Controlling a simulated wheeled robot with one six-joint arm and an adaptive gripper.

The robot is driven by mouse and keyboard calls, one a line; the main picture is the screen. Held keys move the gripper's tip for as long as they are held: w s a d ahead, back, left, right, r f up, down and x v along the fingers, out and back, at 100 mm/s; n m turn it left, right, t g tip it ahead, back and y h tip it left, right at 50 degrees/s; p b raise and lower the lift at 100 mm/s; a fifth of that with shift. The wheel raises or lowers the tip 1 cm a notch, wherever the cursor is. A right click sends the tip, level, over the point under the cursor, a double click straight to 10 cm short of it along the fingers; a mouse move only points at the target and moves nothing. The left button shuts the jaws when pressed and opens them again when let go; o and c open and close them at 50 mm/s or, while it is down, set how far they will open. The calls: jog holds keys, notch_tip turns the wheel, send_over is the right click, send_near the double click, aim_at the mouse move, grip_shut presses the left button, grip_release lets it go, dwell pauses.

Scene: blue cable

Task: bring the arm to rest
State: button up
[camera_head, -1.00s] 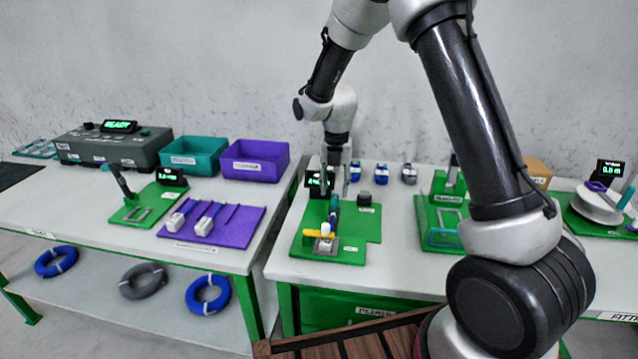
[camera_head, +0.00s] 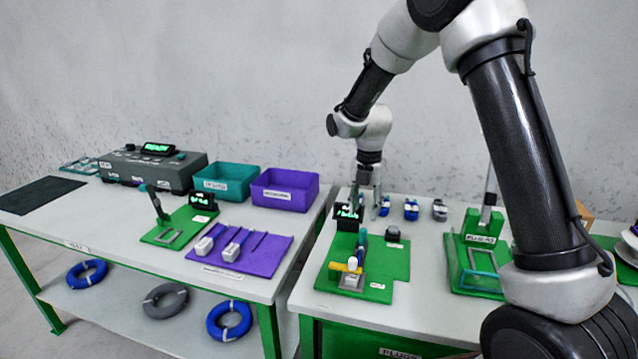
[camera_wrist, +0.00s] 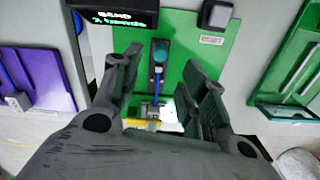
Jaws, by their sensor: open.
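My gripper (camera_wrist: 163,80) is open, with its two fingers spread apart and nothing between them in the wrist view. In the head view my gripper (camera_head: 368,190) hangs pointing down at the back of the right table, behind a green fixture plate (camera_head: 392,262). That plate carries a small black display (camera_head: 347,216) with green text and a yellow-and-grey clamp part (camera_head: 351,278). In the wrist view the green plate (camera_wrist: 215,62) lies below the fingers. A short blue piece (camera_wrist: 157,104) shows at the clamp. My fingertips are partly hidden in the head view.
The left table holds a purple tray (camera_head: 262,255) with white-ended blue cables, teal (camera_head: 226,181) and purple bins (camera_head: 285,189), and a grey tester (camera_head: 150,168) reading READY. Blue-and-white plugs (camera_head: 411,210) stand behind the plate. Another green fixture (camera_head: 474,255) stands at right.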

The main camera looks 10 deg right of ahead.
jog(key=s+d+r+m+t, duration=0.1)
jog(key=s+d+r+m, duration=0.4)
jog(key=s+m, duration=0.4)
jog(key=s+d+r+m+t, duration=0.2)
jog(key=s+d+r+m, duration=0.3)
jog(key=s+r+m, duration=0.3)
jog(key=s+d+r+m+t, duration=0.1)
jog(key=s+d+r+m, duration=0.4)
jog(key=s+m, duration=0.7)
jog(key=s+r, duration=0.1)
jog(key=s, duration=0.2)
jog(key=shift+r, duration=0.35)
